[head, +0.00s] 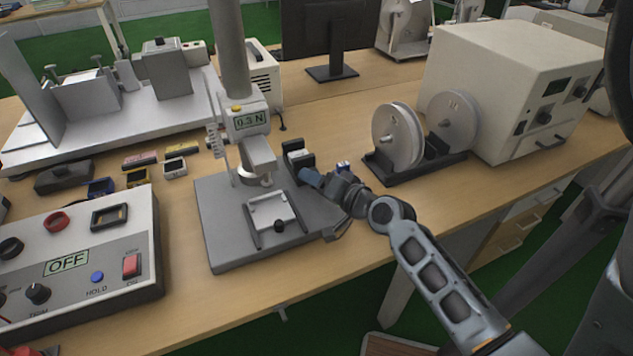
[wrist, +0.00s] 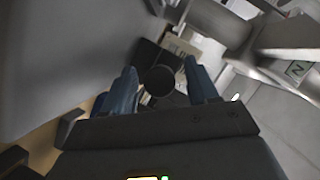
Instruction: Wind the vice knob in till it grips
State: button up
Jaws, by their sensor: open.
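The small black vice (head: 295,152) stands at the right rear of the grey test-stand base, with a pale block between its jaws. The vice also shows in the wrist view (wrist: 148,54). Its round dark knob (wrist: 160,80) faces me in the wrist view; in the head view my gripper hides it. My gripper (head: 310,177) reaches in from the right, with blue fingers. In the wrist view my gripper (wrist: 161,90) is open, one finger on each side of the knob. I cannot tell whether either finger touches it.
The test-stand column with its gauge (head: 250,120), reading 0.3 N, rises just left of the vice. A pale plate fixture (head: 272,210) sits in front on the base. A reel stand (head: 415,168) is to the right. A control box (head: 75,262) reading OFF is front left.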

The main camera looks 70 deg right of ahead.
jog(key=b+v, duration=0.1)
jog(key=v, duration=0.6)
jog(key=shift+s+a, duration=0.1)
jog(key=shift+s, duration=0.15)
